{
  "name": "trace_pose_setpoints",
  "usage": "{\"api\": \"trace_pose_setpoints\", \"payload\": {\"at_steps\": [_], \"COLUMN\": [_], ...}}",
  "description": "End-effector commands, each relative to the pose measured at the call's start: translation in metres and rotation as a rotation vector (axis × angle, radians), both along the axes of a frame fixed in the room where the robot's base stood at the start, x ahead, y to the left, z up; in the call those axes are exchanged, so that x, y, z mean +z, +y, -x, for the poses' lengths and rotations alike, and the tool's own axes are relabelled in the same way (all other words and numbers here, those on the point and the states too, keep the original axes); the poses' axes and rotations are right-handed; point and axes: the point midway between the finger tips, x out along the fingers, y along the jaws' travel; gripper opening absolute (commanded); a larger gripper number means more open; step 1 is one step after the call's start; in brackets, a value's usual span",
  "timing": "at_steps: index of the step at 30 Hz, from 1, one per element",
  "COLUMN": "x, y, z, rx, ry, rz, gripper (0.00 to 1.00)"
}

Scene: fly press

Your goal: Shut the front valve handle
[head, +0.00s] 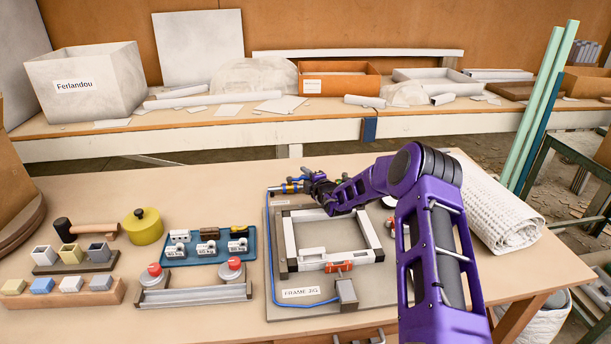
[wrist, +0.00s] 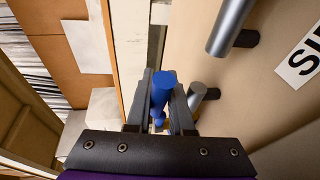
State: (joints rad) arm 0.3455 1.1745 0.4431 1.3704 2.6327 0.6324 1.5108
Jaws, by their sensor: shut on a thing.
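My gripper (head: 308,182) is at the far left corner of the frame jig (head: 325,297), by small yellow, red and blue valve fittings (head: 287,187). In the wrist view my gripper (wrist: 162,97) has one dark finger on each side of a blue handle (wrist: 163,82) and is shut on it. The handle's rounded end shows between the fingers; its lower part is partly hidden. I cannot tell from these views whether the valve is open or shut. In the head view the gripper and my arm hide part of the fittings.
Grey metal cylinders (wrist: 230,24) stand close to the right of my gripper, by a white label (wrist: 300,58). A blue hose (head: 268,270) runs along the jig's left edge. A teal tray (head: 207,256) of weights lies left, and a rolled white cloth (head: 497,205) right.

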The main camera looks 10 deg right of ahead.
Motion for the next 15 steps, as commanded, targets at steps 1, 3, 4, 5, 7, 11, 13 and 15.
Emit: {"api": "trace_pose_setpoints", "payload": {"at_steps": [1,3,4,5,7,11,13,15], "x": [0.0017,0.0017,0.0016,0.0014,0.0011,0.0006,0.0005,0.0004], "y": [-0.0012,-0.0013,-0.0012,-0.0012,-0.001,-0.0007,-0.0006,-0.0006], "z": [-0.0008,-0.0008,-0.0008,-0.0007,-0.0006,-0.0004,-0.0004,0.0001], "rx": [-0.002,-0.002,-0.002,-0.002,-0.001,-0.001,0.0,0.0], "ry": [-0.003,-0.003,-0.003,-0.003,-0.002,-0.001,-0.001,-0.001], "rz": [0.001,0.001,0.001,0.001,0.0,0.0,0.0,0.0], "gripper": [0.0,0.31,0.36,0.42,0.5,0.5,0.5,0.5]}}
